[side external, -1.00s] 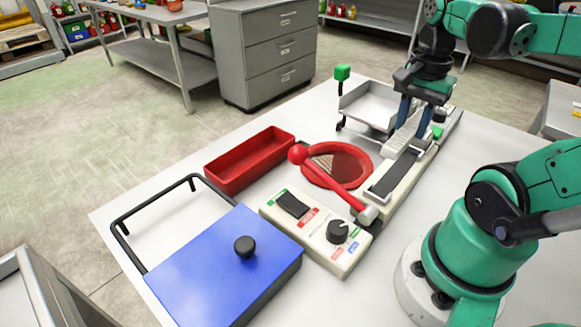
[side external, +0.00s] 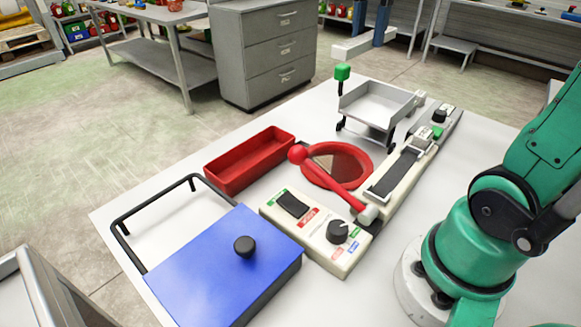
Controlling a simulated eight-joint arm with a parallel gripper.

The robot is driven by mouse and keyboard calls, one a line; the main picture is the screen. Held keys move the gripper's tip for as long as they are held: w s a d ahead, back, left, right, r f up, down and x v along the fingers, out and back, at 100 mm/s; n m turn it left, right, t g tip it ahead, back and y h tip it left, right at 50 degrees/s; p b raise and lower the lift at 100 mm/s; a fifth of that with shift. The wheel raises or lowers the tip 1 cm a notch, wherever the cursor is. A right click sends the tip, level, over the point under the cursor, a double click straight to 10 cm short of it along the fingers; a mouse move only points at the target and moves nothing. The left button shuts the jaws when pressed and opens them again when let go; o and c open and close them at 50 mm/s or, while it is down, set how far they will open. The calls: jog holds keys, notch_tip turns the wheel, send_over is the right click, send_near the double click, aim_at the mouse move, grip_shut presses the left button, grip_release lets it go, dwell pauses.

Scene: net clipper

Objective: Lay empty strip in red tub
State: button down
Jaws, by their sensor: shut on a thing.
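The red tub (side external: 236,176) is a long, open rectangular tray on the white table, left of the centre. It looks empty. My gripper (side external: 377,32) is at the top edge of the side external view, with only its blue fingers showing. It is shut on a pale strip (side external: 350,47), held in the air high above the table and up and to the right of the tub in the picture. The rest of the gripper is out of frame. The clipper's long track (side external: 390,185) lies on the right of the table.
A round red dish (side external: 367,158) and a red-knobbed lever (side external: 330,178) stand between tub and track. A grey tray on legs (side external: 375,105) stands behind.

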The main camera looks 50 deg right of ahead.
jog(key=w+a+f, duration=0.2)
jog(key=w+a, duration=0.3)
jog(key=w, duration=0.5)
send_over(252, 154)
jog(key=s+a, duration=0.2)
jog(key=s, duration=0.1)
notch_tip(252, 154, down, 4)
jog(key=f, duration=1.5)
jog(key=shift+a+f, duration=0.1)
jog(key=shift+a, duration=0.1)
jog(key=shift+f, duration=2.1)
jog(key=shift+f, duration=0.15)
jog(key=c, duration=0.8)
grip_release()
jog(key=shift+c, duration=0.2)
